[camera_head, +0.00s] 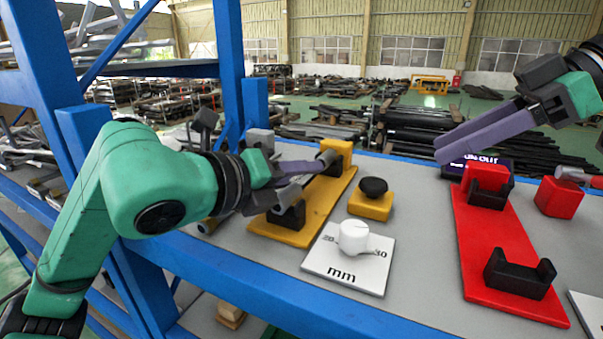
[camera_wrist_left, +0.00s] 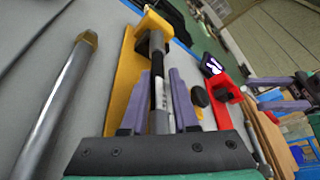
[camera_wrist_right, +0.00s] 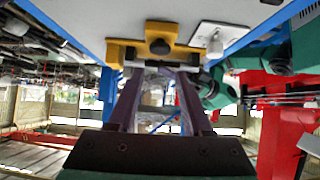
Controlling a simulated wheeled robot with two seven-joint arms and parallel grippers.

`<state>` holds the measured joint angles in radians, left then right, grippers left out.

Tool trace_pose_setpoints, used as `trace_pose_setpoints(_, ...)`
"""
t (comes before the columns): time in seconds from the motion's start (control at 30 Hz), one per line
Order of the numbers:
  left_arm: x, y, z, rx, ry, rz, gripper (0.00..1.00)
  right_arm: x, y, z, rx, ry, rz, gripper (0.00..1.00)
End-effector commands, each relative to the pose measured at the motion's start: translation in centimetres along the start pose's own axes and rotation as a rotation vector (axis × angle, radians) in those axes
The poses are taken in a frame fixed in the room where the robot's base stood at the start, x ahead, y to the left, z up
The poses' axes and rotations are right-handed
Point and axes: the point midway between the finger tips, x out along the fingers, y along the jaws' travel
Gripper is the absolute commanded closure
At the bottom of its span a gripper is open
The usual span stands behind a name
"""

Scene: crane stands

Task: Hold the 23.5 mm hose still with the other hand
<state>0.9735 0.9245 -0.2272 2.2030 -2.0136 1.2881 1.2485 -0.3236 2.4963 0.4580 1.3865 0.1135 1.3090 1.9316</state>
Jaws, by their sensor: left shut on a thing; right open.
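The hose (camera_wrist_left: 158,85), a grey and black tube, lies along the yellow stand (camera_head: 322,205), with one end at the stand's yellow end block. My left gripper (camera_head: 305,175) is shut on the hose; in the left wrist view its two purple fingers (camera_wrist_left: 160,95) sit one on each side of it. My left gripper hides part of the hose in the head view. I cannot read a size on the hose. My right gripper (camera_head: 445,150) is open and empty, in the air at the right; its fingers also show in the right wrist view (camera_wrist_right: 160,75).
A red stand (camera_head: 487,235) with two empty black cradles is at right, beside a red block (camera_head: 558,198) and a dark display (camera_head: 480,162). A white "mm" dial plate (camera_head: 345,275) and black knob (camera_head: 373,187) stand mid-table. Another grey tube (camera_wrist_left: 55,110) lies left of the yellow stand.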

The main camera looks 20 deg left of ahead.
Motion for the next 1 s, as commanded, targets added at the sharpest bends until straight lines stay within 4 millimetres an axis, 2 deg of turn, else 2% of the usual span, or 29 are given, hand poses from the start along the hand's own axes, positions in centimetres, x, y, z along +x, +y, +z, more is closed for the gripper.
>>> trace_pose_setpoints(0.3, 0.1, 0.3, -0.3, 0.000, 0.010, 0.008, 1.00, 0.0, 0.0, 0.0, 0.000, 0.000, 0.000, 0.50)
trace_pose_setpoints(0.43, 0.1, 0.3, -0.4, 0.000, 0.011, 0.009, 1.00, -0.9, -0.2, -1.1, -0.019, -0.011, 0.010, 1.00)
trace_pose_setpoints(0.53, 0.1, 0.3, -0.4, 0.000, 0.012, 0.009, 1.00, -2.7, -0.6, -3.1, -0.044, -0.031, 0.033, 1.00)
trace_pose_setpoints(0.63, 0.1, 0.3, -0.4, 0.000, 0.012, 0.010, 1.00, -4.0, -1.0, -4.2, -0.051, -0.043, 0.047, 1.00)
trace_pose_setpoints(0.9, 0.2, 0.3, -0.5, 0.000, 0.014, 0.010, 1.00, -4.1, -1.1, -4.2, -0.049, -0.046, 0.048, 1.00)
trace_pose_setpoints(1.0, 0.2, 0.3, -0.5, 0.000, 0.014, 0.010, 1.00, -3.6, -1.1, -4.2, -0.049, -0.046, 0.046, 1.00)
